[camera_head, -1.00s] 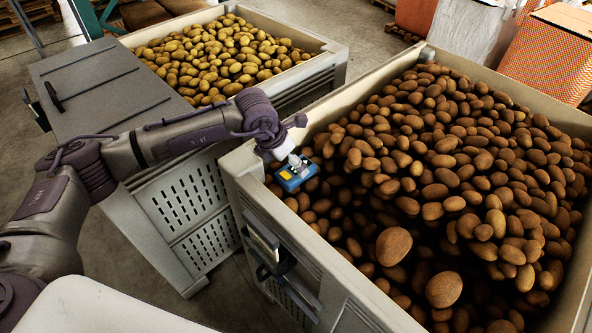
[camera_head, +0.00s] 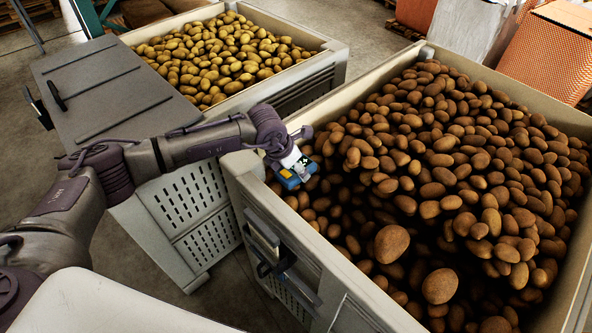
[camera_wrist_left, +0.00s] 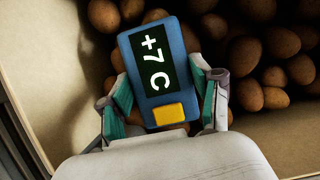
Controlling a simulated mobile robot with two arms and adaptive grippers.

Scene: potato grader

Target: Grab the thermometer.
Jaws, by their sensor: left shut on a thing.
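The thermometer (camera_wrist_left: 157,70) is a blue handheld block with a dark screen reading "+7 C" and a yellow button. In the left wrist view it sits between the two teal-padded fingers of my left gripper (camera_wrist_left: 165,98), which is shut on it. In the head view the thermometer (camera_head: 290,180) is at the near left inside corner of the right crate, over the brown potatoes, with my left gripper (camera_head: 297,169) on it. I cannot tell whether it still touches the potatoes. My right gripper is not in view.
The right crate (camera_head: 330,285) is full of brown potatoes (camera_head: 450,150), with its wall close beside my left gripper. A second crate (camera_head: 335,60) of yellower potatoes (camera_head: 220,55) stands behind, by a grey lidded surface (camera_head: 105,85). Orange mesh sacks (camera_head: 555,50) stand at the back right.

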